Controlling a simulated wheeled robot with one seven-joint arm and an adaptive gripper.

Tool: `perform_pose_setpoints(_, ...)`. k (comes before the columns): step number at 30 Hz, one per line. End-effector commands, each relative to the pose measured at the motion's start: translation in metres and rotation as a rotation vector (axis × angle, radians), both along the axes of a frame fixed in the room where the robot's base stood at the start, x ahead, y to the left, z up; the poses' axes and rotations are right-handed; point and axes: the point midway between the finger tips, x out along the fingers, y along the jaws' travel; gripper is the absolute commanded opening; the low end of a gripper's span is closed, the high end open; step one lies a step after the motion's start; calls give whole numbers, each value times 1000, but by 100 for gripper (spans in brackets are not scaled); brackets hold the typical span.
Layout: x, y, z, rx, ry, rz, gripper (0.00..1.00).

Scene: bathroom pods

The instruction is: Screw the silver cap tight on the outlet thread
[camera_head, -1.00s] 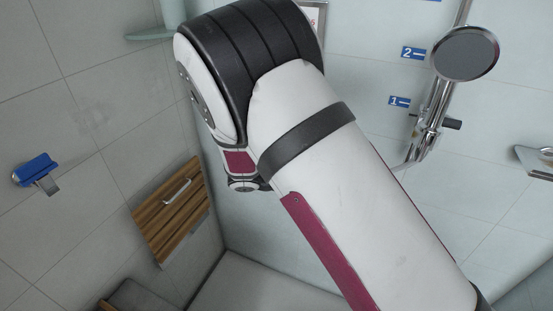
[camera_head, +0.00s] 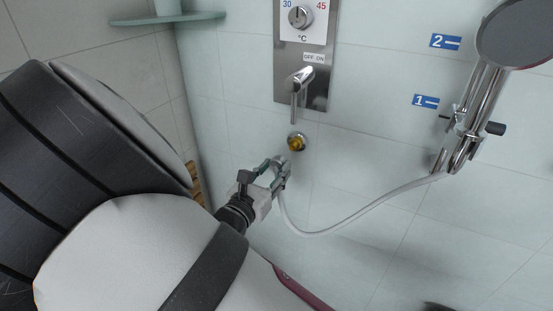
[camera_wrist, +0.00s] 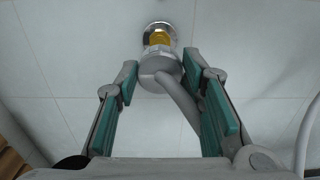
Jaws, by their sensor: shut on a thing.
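The outlet (camera_head: 297,143) is a chrome ring on the wall with a yellow brass thread, below the mixer lever; it also shows at the top of the wrist view (camera_wrist: 158,38). The silver cap (camera_wrist: 158,68) sits just in front of the thread in the wrist view, with some yellow showing above it. I cannot tell how far it is on the thread. A grey hose (camera_head: 345,223) runs down from the cap. My gripper (camera_head: 278,172) is shut on the cap, its teal-padded fingers on either side in the wrist view (camera_wrist: 160,77).
The mixer panel (camera_head: 318,85) with a lever (camera_head: 301,82) is above the outlet. The shower head (camera_head: 516,36) hangs on its holder at right, where the hose ends. A glass shelf (camera_head: 168,19) is at upper left. The wall below the outlet is clear.

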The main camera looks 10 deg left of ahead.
Motion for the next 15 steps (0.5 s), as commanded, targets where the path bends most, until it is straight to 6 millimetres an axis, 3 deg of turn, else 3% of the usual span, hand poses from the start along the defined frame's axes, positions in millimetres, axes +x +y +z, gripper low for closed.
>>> perform_pose_setpoints(6,-2,0,4,1,3,-2,14)
perform_pose_setpoints(15,24,-9,1,2,2,-3,14)
